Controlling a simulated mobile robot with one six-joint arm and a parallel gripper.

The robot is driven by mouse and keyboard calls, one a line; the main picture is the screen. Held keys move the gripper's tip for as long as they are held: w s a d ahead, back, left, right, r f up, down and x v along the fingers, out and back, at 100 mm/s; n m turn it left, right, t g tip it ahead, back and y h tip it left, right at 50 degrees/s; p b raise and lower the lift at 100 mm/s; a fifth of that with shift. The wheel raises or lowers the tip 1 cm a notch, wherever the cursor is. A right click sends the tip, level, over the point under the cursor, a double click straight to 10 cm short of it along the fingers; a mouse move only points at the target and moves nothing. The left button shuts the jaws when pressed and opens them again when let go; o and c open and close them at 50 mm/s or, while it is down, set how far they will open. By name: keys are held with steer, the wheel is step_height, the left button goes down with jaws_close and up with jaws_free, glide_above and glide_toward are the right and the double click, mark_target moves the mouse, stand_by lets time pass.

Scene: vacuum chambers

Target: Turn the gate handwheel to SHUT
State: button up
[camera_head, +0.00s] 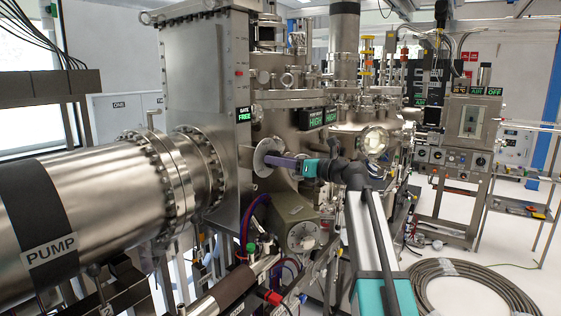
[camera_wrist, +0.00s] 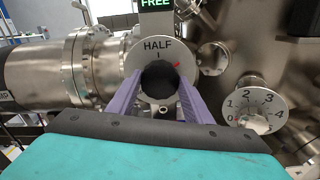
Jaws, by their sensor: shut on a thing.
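The gate handwheel shows in the wrist view as a pale round dial plate (camera_wrist: 143,62) with a dark round knob (camera_wrist: 158,74) at its middle. "HALF" and a short tick are at the plate's top, and a red mark sits to the right of the tick. My gripper (camera_wrist: 160,84) has its purple fingers on both sides of the knob, shut on it. In the head view the plate (camera_head: 264,151) is seen edge-on, with the purple fingers reaching it from the right. A gate sign (camera_head: 244,115) above reads "FREE". The word SHUT is not visible.
A large pump pipe (camera_head: 95,205) fills the left. A numbered dial (camera_wrist: 255,109) stands right of the handwheel. A grey box with a round gauge (camera_head: 297,226) is below my gripper. A coiled hose (camera_head: 470,290) lies on the floor at right.

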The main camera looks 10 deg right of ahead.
steer(key=m, duration=0.8)
steer(key=shift+f+m, duration=0.1)
steer(key=shift+m, duration=0.3)
stand_by(0.3)
steer(key=o, duration=1.1)
steer(key=shift+c, duration=0.2)
steer(key=b+v, duration=0.1)
steer(key=v, duration=1.3)
